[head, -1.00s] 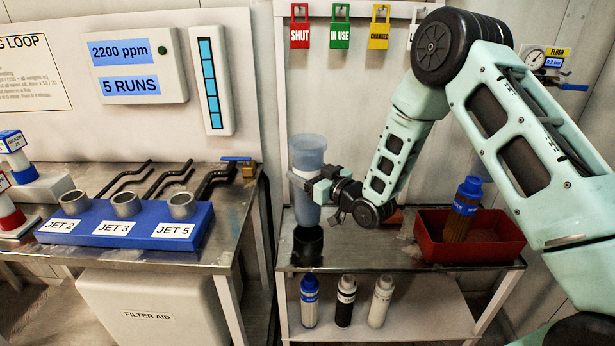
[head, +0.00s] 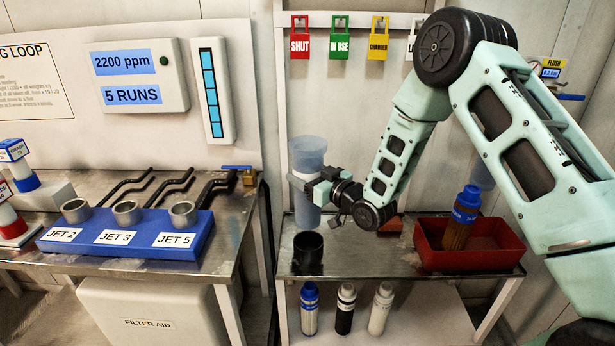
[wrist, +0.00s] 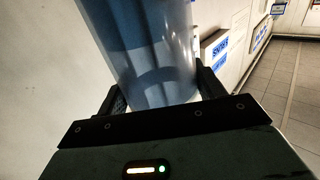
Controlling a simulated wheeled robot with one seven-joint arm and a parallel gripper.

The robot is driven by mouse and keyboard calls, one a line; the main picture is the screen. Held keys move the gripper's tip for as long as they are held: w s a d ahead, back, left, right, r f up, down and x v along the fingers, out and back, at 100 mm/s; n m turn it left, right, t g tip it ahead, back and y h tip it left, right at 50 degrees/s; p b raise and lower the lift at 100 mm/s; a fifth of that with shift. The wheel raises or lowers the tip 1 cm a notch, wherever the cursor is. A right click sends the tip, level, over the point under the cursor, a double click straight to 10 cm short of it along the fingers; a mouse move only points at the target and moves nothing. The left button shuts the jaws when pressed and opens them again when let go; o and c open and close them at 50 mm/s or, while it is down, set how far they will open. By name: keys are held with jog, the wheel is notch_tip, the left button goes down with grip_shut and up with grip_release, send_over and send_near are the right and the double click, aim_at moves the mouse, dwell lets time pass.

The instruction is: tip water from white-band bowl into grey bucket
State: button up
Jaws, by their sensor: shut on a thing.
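A translucent blue bowl (head: 307,212), tall and cylindrical with a wider top, is held by my gripper (head: 314,187) above the metal bench. A pale strip shows on it at the jaws, but I cannot tell for sure that it is a white band. In the wrist view the bowl (wrist: 150,50) stands between the two dark fingers, which are shut on it. It looks upright in the head view. Its water level cannot be made out. I do not see a clearly grey bucket; a dark, open-topped cup (head: 308,254) stands on the bench just below the bowl.
A red tray (head: 490,262) with a brown, blue-capped cartridge (head: 461,218) is at the bench's right. Another translucent vessel (head: 483,172) shows partly behind my arm. Several bottles stand on the lower shelf. A blue jet block (head: 125,245) sits on the left bench.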

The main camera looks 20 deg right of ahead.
aim_at(308, 157)
jog(key=shift+r+p, duration=1.2)
jog(key=shift+r, duration=1.35)
